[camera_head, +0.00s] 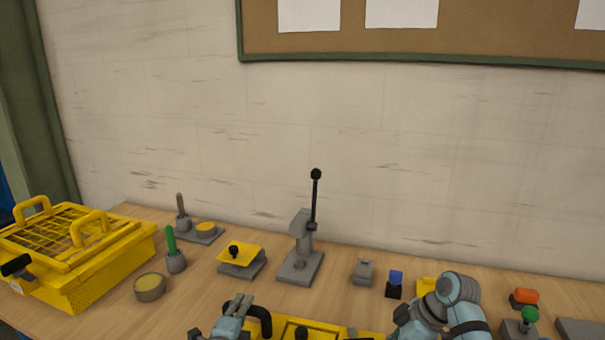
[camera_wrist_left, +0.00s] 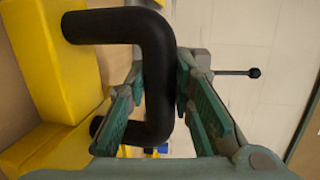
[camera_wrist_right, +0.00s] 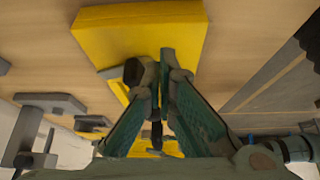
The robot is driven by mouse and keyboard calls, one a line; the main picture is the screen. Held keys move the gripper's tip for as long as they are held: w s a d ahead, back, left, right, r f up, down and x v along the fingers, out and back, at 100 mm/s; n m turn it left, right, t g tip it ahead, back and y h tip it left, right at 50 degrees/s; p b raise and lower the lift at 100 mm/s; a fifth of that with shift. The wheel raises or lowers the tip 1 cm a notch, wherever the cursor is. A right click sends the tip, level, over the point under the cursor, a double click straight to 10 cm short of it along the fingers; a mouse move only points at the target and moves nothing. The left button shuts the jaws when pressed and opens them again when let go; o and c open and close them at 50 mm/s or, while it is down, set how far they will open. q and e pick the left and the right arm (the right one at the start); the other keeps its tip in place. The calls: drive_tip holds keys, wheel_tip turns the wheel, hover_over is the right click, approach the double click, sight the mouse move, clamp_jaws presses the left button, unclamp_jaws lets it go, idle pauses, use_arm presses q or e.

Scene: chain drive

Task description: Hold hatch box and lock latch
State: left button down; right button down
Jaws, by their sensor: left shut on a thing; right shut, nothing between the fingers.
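The yellow hatch box (camera_head: 264,334) is at the bottom of the head view, partly cut off, with a black handle (camera_head: 265,318) at its left and a black knob (camera_head: 301,332). My left gripper (camera_head: 240,302) is shut on the handle. The left wrist view shows the thick black handle (camera_wrist_left: 155,70) between its fingers, with yellow box parts (camera_wrist_left: 65,90) to the left. In the right wrist view my right gripper (camera_wrist_right: 165,62) is shut and empty in front of a yellow surface (camera_wrist_right: 115,40). A small black part (camera_wrist_right: 133,70) is close beside its left fingertip; contact is unclear.
A yellow mesh-topped case (camera_head: 100,270) is at the left. A lever stand (camera_head: 302,260), a yellow-topped block (camera_head: 240,258), a green-handled tool (camera_head: 172,245) and a round tin (camera_head: 150,288) stand behind the box. Orange (camera_head: 525,296) and green (camera_head: 530,314) controls are at right.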

drive_tip(key=shift+w+a, duration=0.25)
drive_tip(key=shift+a, duration=0.05)
idle(0.5)
drive_tip(key=shift+w+d, duration=0.15)
drive_tip(key=shift+w, duration=0.05)
idle(0.3)
